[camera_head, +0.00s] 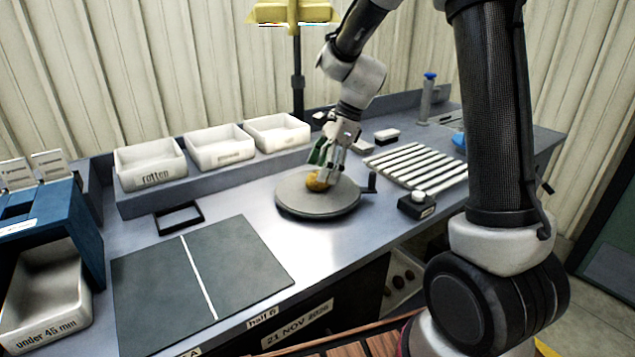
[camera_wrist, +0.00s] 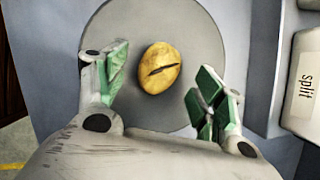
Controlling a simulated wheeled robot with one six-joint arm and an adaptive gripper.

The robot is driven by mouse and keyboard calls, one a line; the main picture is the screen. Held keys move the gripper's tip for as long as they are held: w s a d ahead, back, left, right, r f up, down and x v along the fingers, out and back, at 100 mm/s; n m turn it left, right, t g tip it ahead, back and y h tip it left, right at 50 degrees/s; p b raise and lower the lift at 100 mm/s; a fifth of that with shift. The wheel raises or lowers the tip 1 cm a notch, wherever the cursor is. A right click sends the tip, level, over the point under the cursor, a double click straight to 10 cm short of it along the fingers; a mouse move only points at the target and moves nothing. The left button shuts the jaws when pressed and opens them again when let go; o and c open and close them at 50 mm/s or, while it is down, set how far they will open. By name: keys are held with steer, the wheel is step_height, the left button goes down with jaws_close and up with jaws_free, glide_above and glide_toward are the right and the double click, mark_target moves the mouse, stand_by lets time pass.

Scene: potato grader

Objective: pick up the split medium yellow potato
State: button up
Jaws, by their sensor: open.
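A yellow potato (camera_wrist: 159,67) with a dark split across its skin lies on a round grey turntable (camera_wrist: 110,30). In the head view the potato (camera_head: 317,182) is near the middle of the turntable (camera_head: 320,207), partly hidden by the fingers. My gripper (camera_wrist: 160,85) is open, with its green-padded fingers on either side of the potato and apart from it. In the head view my gripper (camera_head: 328,160) is low over the turntable.
White bins stand along the back, one labelled rotten (camera_head: 152,165). A bin labelled split (camera_wrist: 304,85) shows at right in the wrist view. A white slatted rack (camera_head: 415,165) and a small black button box (camera_head: 417,205) are right of the turntable. A dark mat (camera_head: 150,285) lies front left.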

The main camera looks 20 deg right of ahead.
steer(key=shift+x, duration=1.5)
steer(key=c, duration=1.2)
steer(key=shift+r, duration=0.1)
step_height(320, 180, up, 3)
steer(key=shift+r, duration=0.25)
steer(key=s+d, duration=0.2)
steer(key=s, duration=0.3)
steer(key=s+d, duration=0.1)
steer(key=s, duration=0.5)
steer(key=s+d, duration=0.2)
steer(key=s, duration=0.4)
steer(key=shift+d+f, duration=0.1)
steer(key=shift+d, duration=0.2)
